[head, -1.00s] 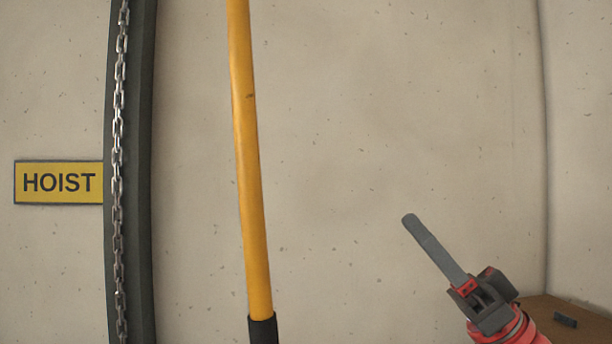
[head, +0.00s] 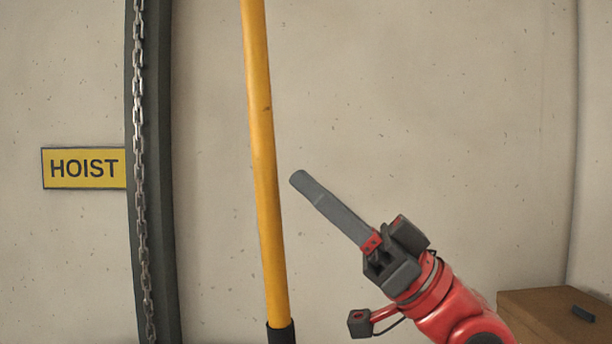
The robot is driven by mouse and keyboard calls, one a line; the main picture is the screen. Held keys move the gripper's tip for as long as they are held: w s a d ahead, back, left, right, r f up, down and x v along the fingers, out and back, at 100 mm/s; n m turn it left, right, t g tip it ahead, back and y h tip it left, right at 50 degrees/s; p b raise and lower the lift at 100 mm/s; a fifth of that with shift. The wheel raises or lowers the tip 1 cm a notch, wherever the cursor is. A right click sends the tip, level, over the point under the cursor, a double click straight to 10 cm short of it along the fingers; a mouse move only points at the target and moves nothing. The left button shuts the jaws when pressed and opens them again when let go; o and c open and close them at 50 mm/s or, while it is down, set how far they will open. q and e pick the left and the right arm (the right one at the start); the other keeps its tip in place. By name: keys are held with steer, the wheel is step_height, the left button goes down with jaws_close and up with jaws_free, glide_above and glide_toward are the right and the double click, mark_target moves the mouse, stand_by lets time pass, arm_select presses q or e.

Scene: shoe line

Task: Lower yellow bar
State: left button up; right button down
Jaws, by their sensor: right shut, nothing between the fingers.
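The yellow bar (head: 262,140) stands nearly upright in the head view, leaning slightly, with its top out of frame. A black sleeve (head: 281,333) covers its lower end at the bottom edge. My right gripper (head: 300,180) comes in from the lower right on a red arm. Its long grey fingers are shut with nothing between them, and they point up and left. In the picture the tips are a little right of the bar, with wall showing between. My left gripper is not in view.
A metal chain (head: 139,180) hangs along a dark post (head: 163,240) left of the bar. A yellow HOIST sign (head: 84,168) is beside the post. A brown box-like surface (head: 540,310) with a small dark object (head: 583,314) is at the lower right. Bare wall lies behind.

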steer(key=shift+a, duration=0.5)
